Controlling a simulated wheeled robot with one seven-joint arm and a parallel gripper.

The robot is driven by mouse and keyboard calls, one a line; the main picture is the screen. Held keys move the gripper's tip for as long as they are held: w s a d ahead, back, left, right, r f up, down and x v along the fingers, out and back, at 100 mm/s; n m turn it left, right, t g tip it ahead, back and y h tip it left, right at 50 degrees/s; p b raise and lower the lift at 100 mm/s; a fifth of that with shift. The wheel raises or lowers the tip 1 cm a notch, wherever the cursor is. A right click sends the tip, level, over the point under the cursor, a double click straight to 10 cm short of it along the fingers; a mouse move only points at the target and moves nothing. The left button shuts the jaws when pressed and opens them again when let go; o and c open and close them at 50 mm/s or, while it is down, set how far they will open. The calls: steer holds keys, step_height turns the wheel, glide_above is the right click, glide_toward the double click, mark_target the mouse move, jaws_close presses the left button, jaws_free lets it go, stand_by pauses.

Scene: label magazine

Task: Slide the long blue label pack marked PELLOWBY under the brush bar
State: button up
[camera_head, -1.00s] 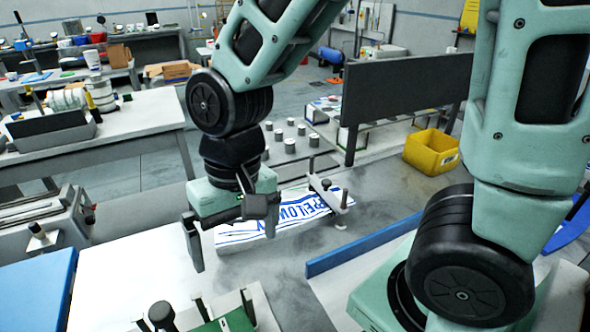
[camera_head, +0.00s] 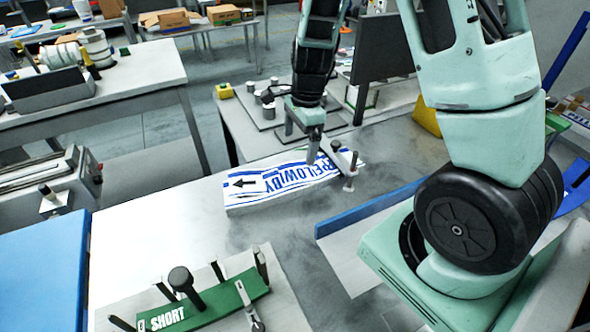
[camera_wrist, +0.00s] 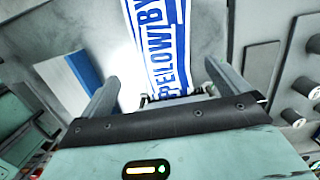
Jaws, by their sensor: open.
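The long label pack (camera_head: 275,186) is white with blue stripes, a black arrow and blue PELLOWBY lettering. It lies on the grey bench, and its right end reaches beneath the brush bar (camera_head: 341,164), a short pale bar with dark posts. White pack surface shows just beyond the bar. My gripper (camera_head: 313,152) is at the pack's lettered right end, just left of the bar. In the wrist view my gripper (camera_wrist: 160,80) has its fingers spread, with the pack (camera_wrist: 160,40) running away between them. I cannot tell whether the fingers touch it.
A green SHORT pack (camera_head: 210,303) sits among posts on a holder at the front. A blue-edged rail (camera_head: 365,208) lies right of the pack. Weights on a dark plate (camera_head: 290,115) stand behind. A yellow bin (camera_head: 427,118) is at the back right. Bench left of the pack is clear.

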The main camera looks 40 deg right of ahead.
mark_target(294, 177)
steer(key=f, duration=0.4)
steer(key=a+f, duration=0.1)
steer(key=f, duration=0.3)
steer(key=f+p, duration=0.1)
steer(key=f, duration=0.3)
steer(key=shift+w+a, duration=0.1)
steer(key=shift+a, duration=0.1)
steer(key=c, duration=1.3)
steer(key=o, duration=1.3)
step_height(294, 177, up, 17)
steer(key=d+b, duration=0.1)
steer(key=d, duration=0.1)
steer(key=shift+s+r, duration=0.2)
steer(key=shift+a, duration=0.1)
